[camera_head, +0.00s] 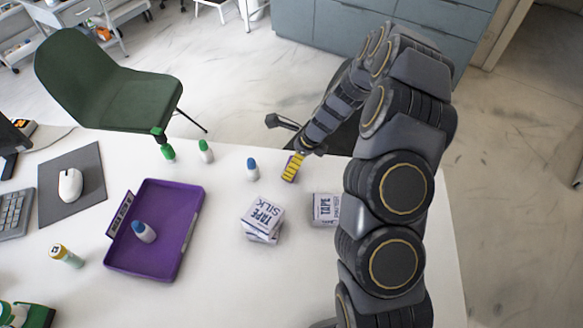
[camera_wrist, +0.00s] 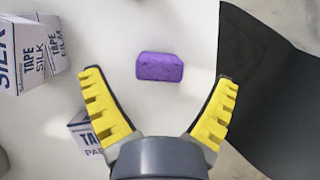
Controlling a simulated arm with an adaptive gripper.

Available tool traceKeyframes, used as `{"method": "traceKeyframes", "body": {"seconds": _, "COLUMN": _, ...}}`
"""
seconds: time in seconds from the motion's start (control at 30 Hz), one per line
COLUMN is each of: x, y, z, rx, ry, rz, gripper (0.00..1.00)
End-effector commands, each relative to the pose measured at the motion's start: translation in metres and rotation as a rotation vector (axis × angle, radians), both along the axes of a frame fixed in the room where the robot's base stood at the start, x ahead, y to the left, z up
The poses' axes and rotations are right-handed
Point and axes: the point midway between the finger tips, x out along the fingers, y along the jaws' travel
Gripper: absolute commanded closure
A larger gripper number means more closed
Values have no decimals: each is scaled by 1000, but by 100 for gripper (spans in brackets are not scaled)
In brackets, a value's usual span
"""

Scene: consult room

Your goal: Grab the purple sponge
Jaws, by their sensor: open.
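The purple sponge (camera_wrist: 160,67) lies flat on the white table in the wrist view, a small block with rounded corners. My gripper (camera_wrist: 159,76) is open, with one yellow ridged finger on each side of the sponge in the picture. Clear gaps show between the sponge and both fingers, and nothing is held. In the head view, my gripper (camera_head: 291,168) is over the far edge of the table, and its yellow finger hides most or all of the sponge. I cannot tell the height of the fingertips above the table.
Tape boxes stand nearby: a stack (camera_head: 263,218) and a single box (camera_head: 325,208), close to my gripper's left side in the wrist view. A blue-capped bottle (camera_head: 252,168) stands left of my gripper. A purple tray (camera_head: 188,235) is further left. A dark chair adjoins the table edge.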

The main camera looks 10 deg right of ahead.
Motion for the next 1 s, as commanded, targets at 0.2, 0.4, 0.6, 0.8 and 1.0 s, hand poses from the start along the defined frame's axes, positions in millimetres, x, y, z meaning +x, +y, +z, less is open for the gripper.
{"method": "traceKeyframes", "body": {"seconds": 0.2, "x": 5, "y": 9, "z": -31, "rx": 0, "ry": 3, "rz": 2, "gripper": 12}}
{"method": "traceKeyframes", "body": {"seconds": 0.4, "x": 7, "y": 10, "z": -37, "rx": -1, "ry": 0, "rz": 1, "gripper": 12}}
{"method": "traceKeyframes", "body": {"seconds": 0.6, "x": 7, "y": 10, "z": -37, "rx": 0, "ry": 0, "rz": 1, "gripper": 39}}
{"method": "traceKeyframes", "body": {"seconds": 0.8, "x": 7, "y": 11, "z": -37, "rx": 0, "ry": 0, "rz": 1, "gripper": 71}}
{"method": "traceKeyframes", "body": {"seconds": 1.0, "x": 7, "y": 11, "z": -37, "rx": 0, "ry": 0, "rz": 1, "gripper": 71}}
